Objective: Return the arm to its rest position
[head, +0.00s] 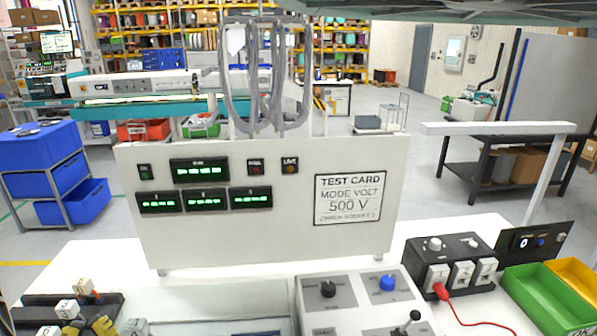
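My gripper and arm do not show in the head view, so I cannot see where they are or whether the gripper is open or shut. A white test panel (270,245) stands upright on the white bench, with green digital displays and a printed card (350,199) reading "TEST CARD, MODE VOLT, 500 V". A hank of grey cable (232,80) hangs in loops above the panel's top edge.
A control box (355,300) with knobs stands in front of the panel. A black socket box (455,247) has a red lead (450,300) plugged in. Green (540,302) and yellow bins are at right. A dark holder with labelled blocks (68,308) is at lower left.

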